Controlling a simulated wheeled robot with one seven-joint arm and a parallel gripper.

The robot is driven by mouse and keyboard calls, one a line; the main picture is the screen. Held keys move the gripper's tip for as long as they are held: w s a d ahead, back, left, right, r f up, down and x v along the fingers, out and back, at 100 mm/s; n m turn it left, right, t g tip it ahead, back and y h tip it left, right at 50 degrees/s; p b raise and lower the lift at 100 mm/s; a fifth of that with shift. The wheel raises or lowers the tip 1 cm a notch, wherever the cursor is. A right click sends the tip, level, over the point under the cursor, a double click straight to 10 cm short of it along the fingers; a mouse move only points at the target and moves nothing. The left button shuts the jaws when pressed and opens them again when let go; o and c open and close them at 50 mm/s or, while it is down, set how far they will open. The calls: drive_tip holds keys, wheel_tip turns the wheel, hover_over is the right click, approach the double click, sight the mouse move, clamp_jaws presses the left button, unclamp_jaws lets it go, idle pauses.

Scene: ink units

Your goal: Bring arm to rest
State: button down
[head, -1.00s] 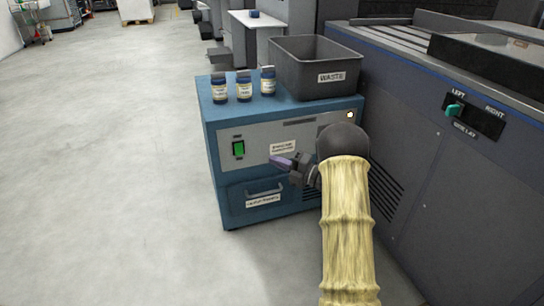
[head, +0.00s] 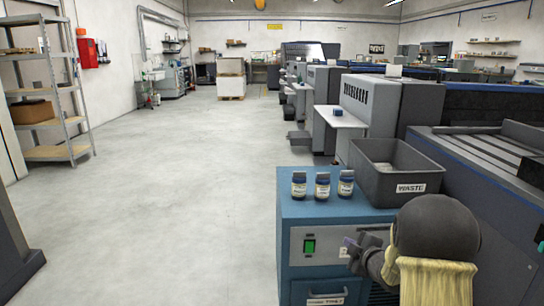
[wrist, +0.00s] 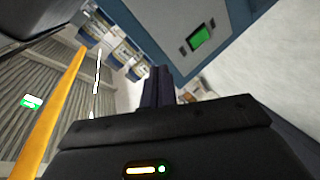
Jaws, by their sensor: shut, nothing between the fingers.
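My gripper (head: 352,243) is in front of the blue cabinet (head: 283,235) in the head view, near its front panel and touching nothing that I can see. Its dark fingers are together and empty; they also show shut in the wrist view (wrist: 158,88). My arm, with a dark joint and a pale yellow sleeve, comes up from the lower right and hides part of the cabinet front. The green switch (head: 310,246) on the panel is lit and also shows in the wrist view (wrist: 201,37).
Three labelled jars, one of them this jar (head: 322,185), stand on the cabinet top beside the grey waste bin (head: 428,205). A large grey machine (head: 500,225) stands close on the right. The floor (head: 170,210) to the left is clear, with a shelf rack (head: 68,150) beyond.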

drive_tip(key=s+a+r+m+g+h+p, duration=0.1)
drive_tip(key=s+a+r+m+g+p, duration=0.3)
drive_tip(key=s, duration=0.6)
drive_tip(key=s+a+r+m+g+h+p, duration=0.1)
drive_tip(key=s+m+g+p, duration=0.4)
drive_tip(key=s, duration=0.6)
drive_tip(key=s+a+r+m+g+h+p, duration=0.1)
drive_tip(key=s+a+r+m+g+p, duration=0.15)
drive_tip(key=s+m, duration=0.55)
wheel_tip(320, 180, up, 38)
drive_tip(key=s+n+p, duration=0.1)
drive_tip(key=s+p, duration=0.1)
drive_tip(key=p, duration=3.5)
drive_tip(key=shift+a+n, duration=0.3)
drive_tip(key=shift+n, duration=0.1)
drive_tip(key=shift+s, duration=0.1)
drive_tip(key=shift+s, duration=0.1)
